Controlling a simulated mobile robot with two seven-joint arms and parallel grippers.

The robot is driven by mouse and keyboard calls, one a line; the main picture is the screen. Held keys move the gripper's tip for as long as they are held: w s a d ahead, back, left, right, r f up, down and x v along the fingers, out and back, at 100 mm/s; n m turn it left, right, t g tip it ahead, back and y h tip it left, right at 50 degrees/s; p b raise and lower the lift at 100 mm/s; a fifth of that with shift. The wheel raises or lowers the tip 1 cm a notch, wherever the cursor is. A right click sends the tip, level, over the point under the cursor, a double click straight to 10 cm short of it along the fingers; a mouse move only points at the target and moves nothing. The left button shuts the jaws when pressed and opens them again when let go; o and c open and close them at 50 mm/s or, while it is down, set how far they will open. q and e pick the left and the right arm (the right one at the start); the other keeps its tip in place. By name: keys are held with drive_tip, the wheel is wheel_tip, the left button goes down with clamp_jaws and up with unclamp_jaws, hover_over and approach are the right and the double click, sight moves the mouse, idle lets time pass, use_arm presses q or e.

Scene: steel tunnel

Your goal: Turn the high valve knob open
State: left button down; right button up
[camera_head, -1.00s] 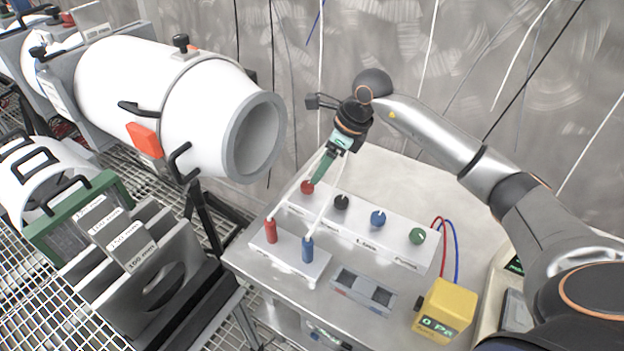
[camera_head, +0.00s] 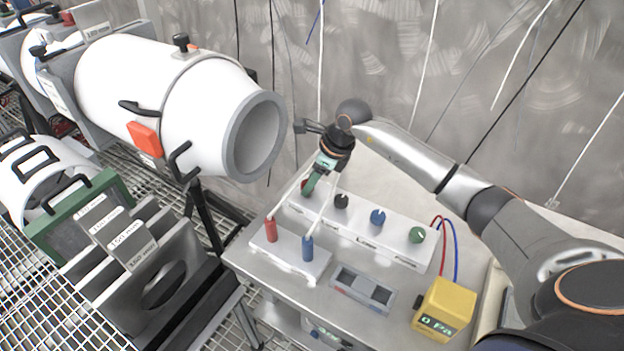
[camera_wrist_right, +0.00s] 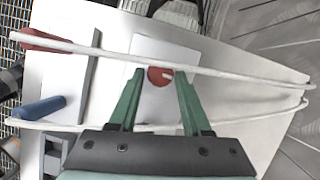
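A white valve panel (camera_head: 360,228) lies on the steel cart and bears a red knob (camera_head: 304,186), a black knob (camera_head: 341,201), a blue knob (camera_head: 377,217) and a green knob (camera_head: 416,235). The label by the red knob is not readable. My right gripper (camera_head: 308,190) points down at the red knob and partly hides it. In the right wrist view, its green fingers (camera_wrist_right: 159,84) are open, with the red knob (camera_wrist_right: 160,76) between their tips and a gap on each side. I cannot tell whether they reach down around it. My left gripper is not in view.
A smaller white box with a red plug (camera_head: 270,229) and a blue plug (camera_head: 307,247) stands in front. White cables rise from them close to my gripper. A grey tray (camera_head: 363,289) and a yellow gauge (camera_head: 445,308) are nearer. A white cylinder (camera_head: 170,95) is at left.

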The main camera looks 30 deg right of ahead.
clamp_jaws()
